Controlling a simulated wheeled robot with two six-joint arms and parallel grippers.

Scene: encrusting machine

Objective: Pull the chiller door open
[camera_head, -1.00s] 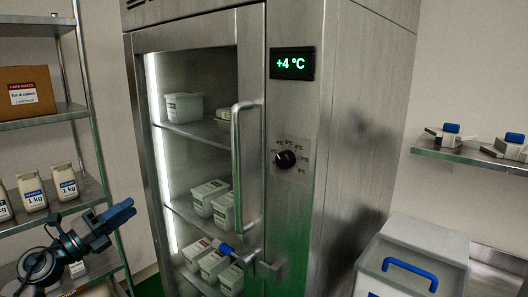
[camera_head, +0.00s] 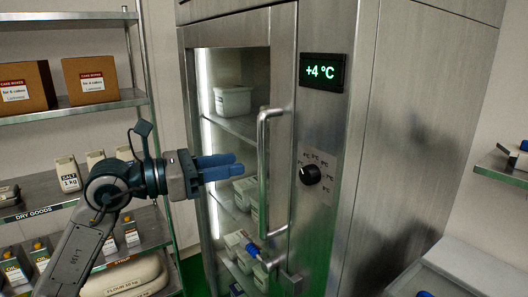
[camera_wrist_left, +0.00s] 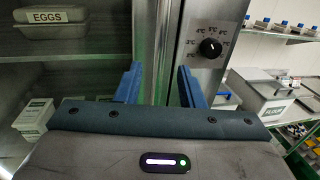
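The chiller door (camera_head: 283,60) is a steel frame around a tall glass pane and looks shut. Its upright bar handle (camera_head: 262,185) is on the right side of the door. A latch with a blue grip (camera_head: 252,250) is low beside it. My left gripper (camera_head: 238,166) points right at the door, a little left of the handle's middle. Its two blue fingers are apart and hold nothing that I can see. My right gripper is not in view.
A display reading +4 °C (camera_head: 323,71) and a black dial (camera_head: 310,174) are right of the door. A shelf rack (camera_head: 75,108) with boxes and packets stands at the left. A pale bin (camera_head: 440,270) stands at the lower right, below a wall shelf (camera_head: 500,170).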

